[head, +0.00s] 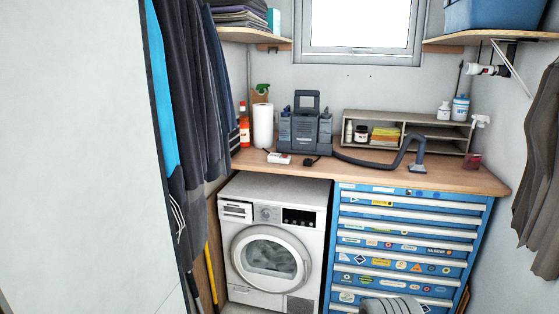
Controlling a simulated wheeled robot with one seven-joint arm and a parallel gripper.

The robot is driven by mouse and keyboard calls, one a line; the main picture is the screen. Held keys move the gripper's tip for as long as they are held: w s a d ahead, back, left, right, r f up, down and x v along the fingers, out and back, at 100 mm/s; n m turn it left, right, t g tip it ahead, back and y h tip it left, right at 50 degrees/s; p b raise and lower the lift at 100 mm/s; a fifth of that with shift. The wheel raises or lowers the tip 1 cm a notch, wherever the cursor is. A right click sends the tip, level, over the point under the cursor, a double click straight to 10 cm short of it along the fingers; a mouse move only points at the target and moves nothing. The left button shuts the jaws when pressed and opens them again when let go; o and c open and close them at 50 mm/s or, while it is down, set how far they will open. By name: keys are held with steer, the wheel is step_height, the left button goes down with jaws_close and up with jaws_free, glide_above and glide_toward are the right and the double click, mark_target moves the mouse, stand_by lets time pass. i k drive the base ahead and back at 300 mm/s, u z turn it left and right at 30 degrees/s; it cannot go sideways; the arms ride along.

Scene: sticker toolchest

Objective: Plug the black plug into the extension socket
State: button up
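The black plug (311,161) lies on the wooden worktop, just right of the extension socket and in front of the grey machine. It is small and dark, and its prongs cannot be made out. The extension socket (279,158) is a small white block with a red detail, lying near the worktop's front edge above the washing machine. A small gap shows between plug and socket. My gripper's fingers are not in view. A grey ribbed shape at the bottom edge may be part of my arm, but I cannot tell.
A grey machine (305,127) with a hose and nozzle (417,166) stands behind the plug. A white roll (263,125) and red bottle (244,130) stand to the left. Below are a washing machine (270,250) and blue toolchest (405,240). Clothes (180,100) hang left.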

mark_target(274, 158)
steer(key=z, duration=0.05)
steer(key=i, duration=2.7)
steer(key=u, duration=2.25)
